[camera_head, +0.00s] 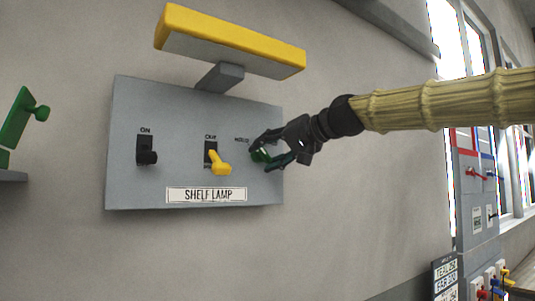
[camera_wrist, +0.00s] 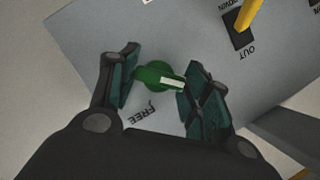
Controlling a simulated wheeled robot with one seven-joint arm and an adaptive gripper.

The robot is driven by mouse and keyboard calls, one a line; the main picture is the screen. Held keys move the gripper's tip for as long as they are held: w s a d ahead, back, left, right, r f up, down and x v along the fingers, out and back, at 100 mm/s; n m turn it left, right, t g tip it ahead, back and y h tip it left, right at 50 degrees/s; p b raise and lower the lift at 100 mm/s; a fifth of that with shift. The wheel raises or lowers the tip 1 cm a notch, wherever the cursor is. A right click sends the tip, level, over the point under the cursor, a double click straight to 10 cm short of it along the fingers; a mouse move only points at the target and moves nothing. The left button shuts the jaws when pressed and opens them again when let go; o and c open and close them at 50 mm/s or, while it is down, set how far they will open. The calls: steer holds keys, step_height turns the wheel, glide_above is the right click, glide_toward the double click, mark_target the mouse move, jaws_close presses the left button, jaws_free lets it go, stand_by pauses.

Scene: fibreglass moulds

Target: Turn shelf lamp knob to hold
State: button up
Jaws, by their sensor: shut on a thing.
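The shelf lamp knob (camera_head: 261,156) is green and sits at the right end of the grey SHELF LAMP panel (camera_head: 130,105). My gripper (camera_head: 264,154) reaches it from the right and is shut on it. In the wrist view the knob (camera_wrist: 158,77) lies between the two dark green finger pads of my gripper (camera_wrist: 161,78). Its white pointer mark points right in that view, towards the right finger. The label FREE (camera_wrist: 139,112) shows below the knob, tilted. A label at the top edge is cut off. In the head view my fingers partly hide the knob.
A yellow lever (camera_head: 218,164) and a black switch (camera_head: 147,151) marked ON are left of the knob on the panel. The yellow lamp hood (camera_head: 230,45) juts out above. A green lever (camera_head: 21,120) stands at far left. Another control panel (camera_head: 475,205) is at right.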

steer(key=shift+f, duration=0.1)
stand_by(0.4)
steer(key=o, duration=1)
steer(key=v, duration=1.2)
steer(key=shift+d, duration=0.1)
